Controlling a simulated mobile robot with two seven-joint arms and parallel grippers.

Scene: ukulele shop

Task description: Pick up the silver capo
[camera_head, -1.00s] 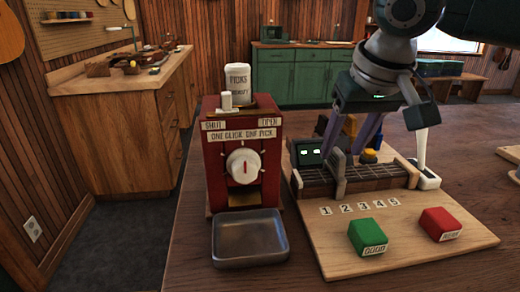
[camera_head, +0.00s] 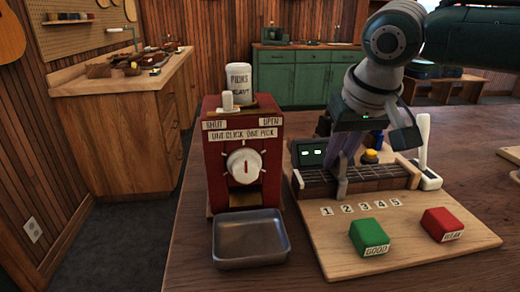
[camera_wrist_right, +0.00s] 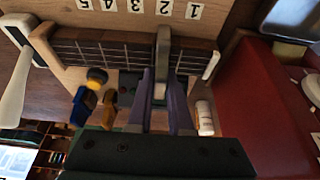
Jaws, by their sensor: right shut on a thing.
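The silver capo (camera_head: 341,187) sits across the short fretboard (camera_head: 385,181) on the wooden board, above the row of number labels. In the right wrist view the capo (camera_wrist_right: 162,58) stands upright across the strings. My right gripper (camera_head: 342,165) reaches down from above, its purple fingers closed on the capo. In the right wrist view the gripper (camera_wrist_right: 161,85) has one finger on each side of the capo, whose lower part is hidden. I cannot tell whether it is clear of the fretboard. My left gripper is not in view.
A red pick dispenser (camera_head: 243,150) with a metal tray (camera_head: 249,240) stands close on the left. A green block (camera_head: 369,237) and a red block (camera_head: 442,224) sit at the board's front. A white lever (camera_head: 423,150) rises at the fretboard's right end. Open table lies further right.

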